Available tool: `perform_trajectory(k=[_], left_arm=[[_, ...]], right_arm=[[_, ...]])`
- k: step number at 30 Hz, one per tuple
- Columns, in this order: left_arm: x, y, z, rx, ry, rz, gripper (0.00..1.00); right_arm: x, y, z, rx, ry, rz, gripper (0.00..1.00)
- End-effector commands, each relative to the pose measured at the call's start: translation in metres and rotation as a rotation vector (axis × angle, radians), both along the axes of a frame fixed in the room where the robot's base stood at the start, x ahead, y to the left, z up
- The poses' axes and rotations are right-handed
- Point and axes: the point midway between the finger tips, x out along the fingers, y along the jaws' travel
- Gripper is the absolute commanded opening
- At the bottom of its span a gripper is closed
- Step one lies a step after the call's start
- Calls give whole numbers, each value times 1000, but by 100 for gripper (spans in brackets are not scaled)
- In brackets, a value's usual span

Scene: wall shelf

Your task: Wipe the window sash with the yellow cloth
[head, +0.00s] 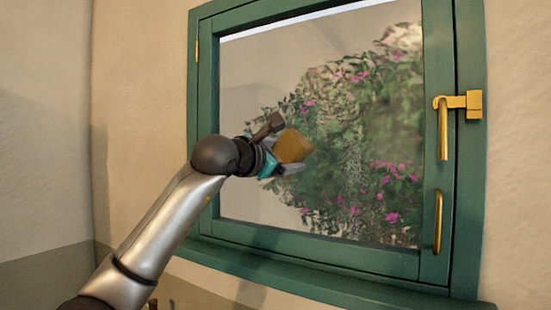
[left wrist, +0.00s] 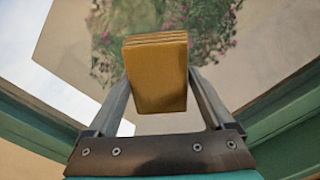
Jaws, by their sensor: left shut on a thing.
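The yellow cloth (head: 293,146) is a folded pad held in my left gripper (head: 288,158). In the left wrist view the cloth (left wrist: 157,75) sits between the two fingers of the left gripper (left wrist: 160,90), which are shut on it. The window sash (head: 432,150) is a green frame around a glass pane. The gripper and cloth are in front of the lower left part of the pane; I cannot tell whether the cloth touches the glass. My right gripper is not in view.
A brass latch (head: 459,105) and a brass handle (head: 438,222) stick out at the sash's right side. A green sill (head: 300,278) runs below the window. Pink-flowered foliage (head: 360,130) shows through the glass. Plain wall (head: 140,100) lies to the left.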

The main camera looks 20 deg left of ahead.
Motion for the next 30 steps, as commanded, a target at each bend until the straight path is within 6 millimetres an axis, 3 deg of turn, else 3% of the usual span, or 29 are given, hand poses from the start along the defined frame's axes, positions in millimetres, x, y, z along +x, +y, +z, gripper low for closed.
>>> perform_trajectory(k=[30], left_arm=[[-7,-61,-1,1,-2,-3,42]], right_arm=[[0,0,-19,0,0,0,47]])
